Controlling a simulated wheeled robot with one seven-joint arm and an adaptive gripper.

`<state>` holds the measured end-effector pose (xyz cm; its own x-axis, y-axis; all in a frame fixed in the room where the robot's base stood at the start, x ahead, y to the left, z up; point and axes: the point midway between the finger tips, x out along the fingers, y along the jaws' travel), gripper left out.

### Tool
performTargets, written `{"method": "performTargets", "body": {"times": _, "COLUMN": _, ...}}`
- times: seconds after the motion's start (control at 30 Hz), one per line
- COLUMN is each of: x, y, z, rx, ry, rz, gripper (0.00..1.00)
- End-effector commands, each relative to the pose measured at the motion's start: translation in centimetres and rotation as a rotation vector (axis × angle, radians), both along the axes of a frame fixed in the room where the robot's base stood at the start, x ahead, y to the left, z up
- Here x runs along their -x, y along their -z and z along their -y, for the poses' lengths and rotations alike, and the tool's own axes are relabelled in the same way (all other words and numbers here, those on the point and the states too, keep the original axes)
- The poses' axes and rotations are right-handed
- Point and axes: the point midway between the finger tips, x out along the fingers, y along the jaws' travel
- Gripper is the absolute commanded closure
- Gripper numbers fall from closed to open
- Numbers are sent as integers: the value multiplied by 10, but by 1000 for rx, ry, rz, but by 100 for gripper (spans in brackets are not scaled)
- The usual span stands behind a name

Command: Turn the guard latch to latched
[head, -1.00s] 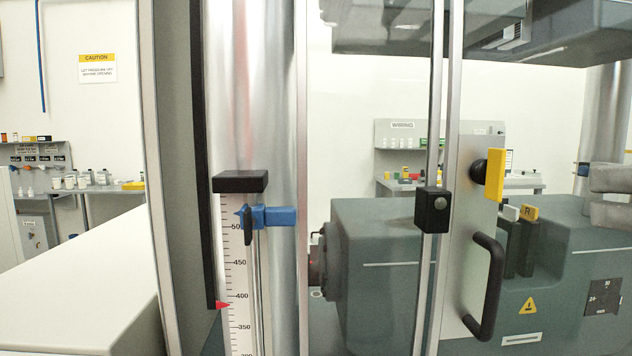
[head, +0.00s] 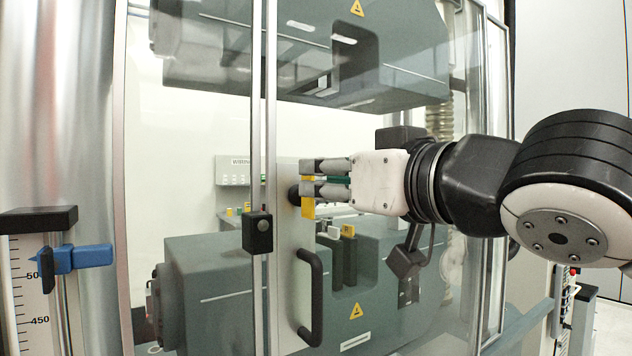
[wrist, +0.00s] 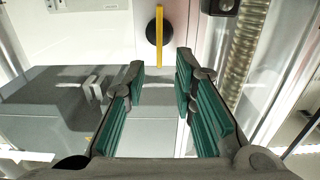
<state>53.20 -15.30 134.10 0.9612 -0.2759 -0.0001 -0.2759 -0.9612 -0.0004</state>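The guard latch is a yellow bar (head: 308,211) on a round black knob (head: 294,195), mounted on the pale guard door frame (head: 287,240). The bar stands upright, long side vertical. My gripper (head: 311,178) reaches in from the right, its grey fingertips in front of the bar and partly hiding it. In the wrist view the bar (wrist: 161,38) shows edge-on ahead, lined up with the gap between my fingers (wrist: 161,82). The green-padded fingers are apart, with clear space on both sides of the bar. I cannot tell whether a fingertip touches it.
A black door handle (head: 316,298) sits below the latch. A black block (head: 257,232) is on the rail to the left. Behind the clear guard stands the grey testing machine (head: 215,290). A blue clamp (head: 80,258) on a scale is at far left.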

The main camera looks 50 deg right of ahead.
Motion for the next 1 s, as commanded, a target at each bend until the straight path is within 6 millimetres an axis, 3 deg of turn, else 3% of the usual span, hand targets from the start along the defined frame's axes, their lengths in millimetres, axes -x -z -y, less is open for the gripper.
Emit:
{"method": "performTargets", "body": {"times": 0.2, "x": -20, "y": 0, "z": 6, "rx": 1, "ry": 1, "rz": -1, "gripper": 75}}
{"method": "performTargets", "body": {"times": 0.53, "x": -23, "y": 0, "z": 7, "rx": 0, "ry": 0, "rz": 1, "gripper": 75}}
{"method": "performTargets", "body": {"times": 0.57, "x": -23, "y": 0, "z": 7, "rx": 0, "ry": 0, "rz": 1, "gripper": 77}}
{"method": "performTargets", "body": {"times": 0.67, "x": -23, "y": 0, "z": 7, "rx": 0, "ry": 1, "rz": 0, "gripper": 100}}
{"method": "performTargets", "body": {"times": 1.0, "x": -23, "y": 0, "z": 7, "rx": 9, "ry": 1, "rz": -2, "gripper": 100}}
